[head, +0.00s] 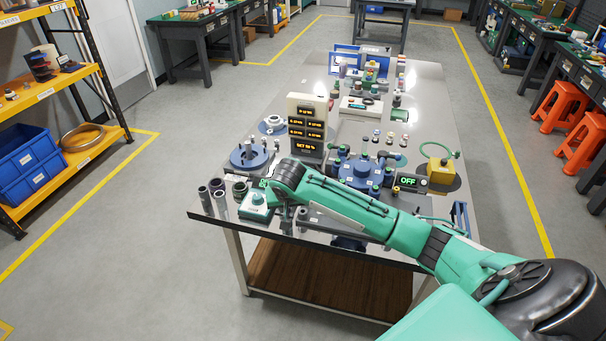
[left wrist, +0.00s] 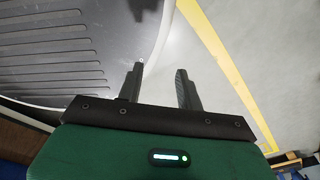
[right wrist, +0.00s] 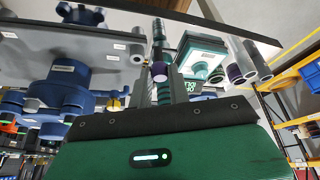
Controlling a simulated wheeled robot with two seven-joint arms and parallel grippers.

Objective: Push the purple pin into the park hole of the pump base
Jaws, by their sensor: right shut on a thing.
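My right gripper (right wrist: 160,85) is shut on the purple pin (right wrist: 158,73), whose purple round end shows between the fingers in the right wrist view. The blue pump base (head: 358,172) stands behind my arm; a blue pump body (right wrist: 62,92) also fills the left of the right wrist view. I cannot make out the park hole. My left gripper (left wrist: 160,88) is open and empty over bare floor.
A green box with a button (head: 256,207) and several dark tubes (head: 218,196) stand close left of my right gripper. A display panel (head: 306,127) rises behind the arm. An OFF display (head: 407,181) and a yellow block (head: 440,172) stand to the right.

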